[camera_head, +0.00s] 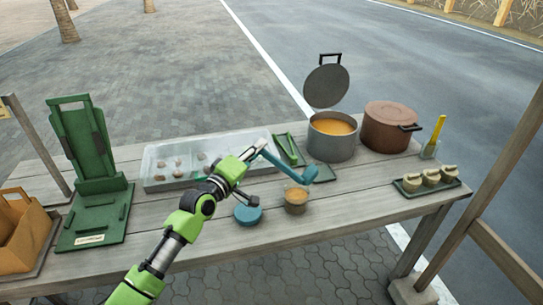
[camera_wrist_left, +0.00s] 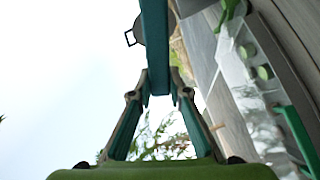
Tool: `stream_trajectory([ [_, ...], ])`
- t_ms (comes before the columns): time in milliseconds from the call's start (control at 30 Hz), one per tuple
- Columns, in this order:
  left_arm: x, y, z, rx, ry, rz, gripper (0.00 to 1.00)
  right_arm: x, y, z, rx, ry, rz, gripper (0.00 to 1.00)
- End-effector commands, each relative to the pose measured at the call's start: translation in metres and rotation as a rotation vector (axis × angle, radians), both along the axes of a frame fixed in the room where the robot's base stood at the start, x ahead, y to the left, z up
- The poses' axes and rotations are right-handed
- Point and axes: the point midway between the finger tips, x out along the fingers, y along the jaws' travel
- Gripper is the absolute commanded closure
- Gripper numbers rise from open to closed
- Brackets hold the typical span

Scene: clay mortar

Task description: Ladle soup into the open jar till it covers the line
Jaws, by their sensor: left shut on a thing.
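My left gripper (camera_head: 246,160) is shut on the handle of a blue ladle (camera_head: 285,166). The ladle handle (camera_wrist_left: 156,45) also runs up between the fingers in the left wrist view. The ladle's bowl hangs just above and right of the open glass jar (camera_head: 296,201), close to its rim; what the bowl holds is hidden. The jar stands upright near the table's front edge, with brownish-orange content; its line is too small to make out. A blue lid (camera_head: 247,215) lies left of the jar. The grey pot (camera_head: 331,148) stands open with orange soup (camera_head: 332,127). My right gripper is out of view.
The pot's round lid (camera_head: 326,86) stands raised behind it. A brown lidded pot (camera_head: 389,128) is to the right, then a yellow-handled tool (camera_head: 438,130) in a holder and a green tray (camera_head: 430,187) of small jars. A clear bin (camera_head: 160,180) and green stand (camera_head: 95,215) fill the left.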

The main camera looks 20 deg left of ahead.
Motion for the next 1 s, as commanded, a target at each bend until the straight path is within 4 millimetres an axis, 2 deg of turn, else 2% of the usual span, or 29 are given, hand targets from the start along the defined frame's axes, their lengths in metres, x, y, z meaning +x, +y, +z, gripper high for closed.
stream_trajectory([
  [100,-0.001,-0.006,0.011,0.049,-0.011,-0.001,1.00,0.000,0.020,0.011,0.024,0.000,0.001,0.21],
  [267,-0.004,-0.018,0.026,0.165,-0.034,-0.002,1.00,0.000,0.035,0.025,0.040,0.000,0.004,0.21],
  [500,-0.008,-0.042,0.041,0.352,-0.072,-0.001,1.00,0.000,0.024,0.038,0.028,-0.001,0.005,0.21],
  [700,-0.012,-0.063,0.050,0.510,-0.104,-0.001,1.00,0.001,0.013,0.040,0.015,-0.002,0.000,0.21],
  [900,-0.017,-0.084,0.057,0.668,-0.134,-0.001,1.00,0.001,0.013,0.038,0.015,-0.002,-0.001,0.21],
  [1000,-0.019,-0.097,0.062,0.745,-0.147,-0.003,1.00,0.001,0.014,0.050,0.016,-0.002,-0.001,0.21],
])
